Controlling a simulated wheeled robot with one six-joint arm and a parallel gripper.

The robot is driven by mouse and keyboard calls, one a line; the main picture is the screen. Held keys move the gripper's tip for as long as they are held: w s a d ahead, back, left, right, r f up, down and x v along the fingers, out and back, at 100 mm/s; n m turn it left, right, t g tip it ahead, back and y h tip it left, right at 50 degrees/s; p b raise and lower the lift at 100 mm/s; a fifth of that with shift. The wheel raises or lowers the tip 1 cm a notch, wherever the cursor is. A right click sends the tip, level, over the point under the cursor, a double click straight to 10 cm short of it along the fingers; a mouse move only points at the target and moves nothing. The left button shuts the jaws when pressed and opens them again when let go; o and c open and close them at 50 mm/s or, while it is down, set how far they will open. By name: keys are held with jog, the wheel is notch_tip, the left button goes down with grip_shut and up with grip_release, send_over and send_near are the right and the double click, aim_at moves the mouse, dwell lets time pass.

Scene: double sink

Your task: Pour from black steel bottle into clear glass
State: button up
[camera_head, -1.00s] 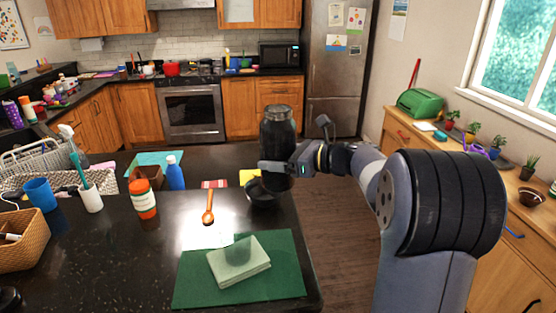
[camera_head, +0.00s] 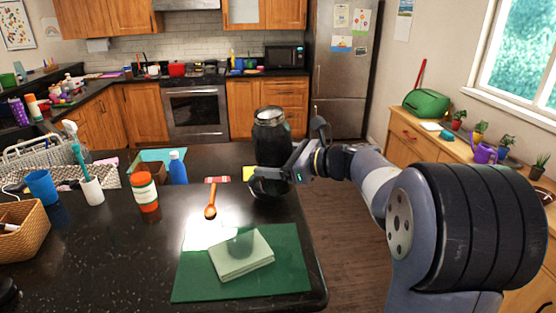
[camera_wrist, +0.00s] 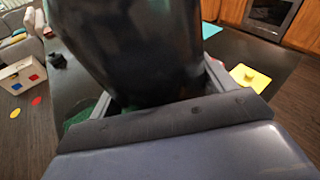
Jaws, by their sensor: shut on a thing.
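The black steel bottle (camera_head: 271,140) is upright in my gripper (camera_head: 278,174), at the right end of the dark counter. My gripper is shut on the bottle's lower part. In the wrist view the bottle (camera_wrist: 135,45) fills the upper middle between the two fingers and hides much of the counter. A faint see-through shape, which looks like the clear glass (camera_head: 240,245), shows over a pale folded cloth (camera_head: 252,262) on a green mat (camera_head: 195,285). The bottle is apart from it, farther back and to the right.
The counter's right edge is close to the mat.

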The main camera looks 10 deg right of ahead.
aim_at(272, 184)
jog(key=s+a+f+n+h+b, duration=0.1)
jog(key=s+a+f+n+b, duration=0.1)
jog(key=b, duration=0.4)
jog(key=shift+s+a+f+n+t, duration=0.3)
jog(key=shift+s+a+f+t, duration=0.1)
jog(key=shift+s+a+f, duration=0.5)
jog(key=w+d+f+n+b, duration=0.1)
jog(key=f+n+b, duration=0.1)
jog(key=b, duration=0.1)
jog(key=shift+w+d+n+t+h, duration=0.3)
jog(key=shift+w+d+h, duration=0.1)
jog(key=shift+w+d+f+n+t+b, duration=0.25)
jog(key=shift+w+d+n+t+b, duration=0.1)
jog(key=shift+n+b, duration=0.45)
jog(key=shift+w+d+r+n+h+b, duration=0.1)
jog(key=shift+d+n+h+b, duration=0.05)
jog(key=shift+n+h+b, duration=0.3)
jog(key=shift+w+d+r+n+t, duration=0.15)
jog(key=shift+r+n+t, duration=0.3)
jog(key=shift+r+n, duration=0.35)
jog(key=shift+b, duration=0.55)
jog(key=shift+n, duration=0.25)
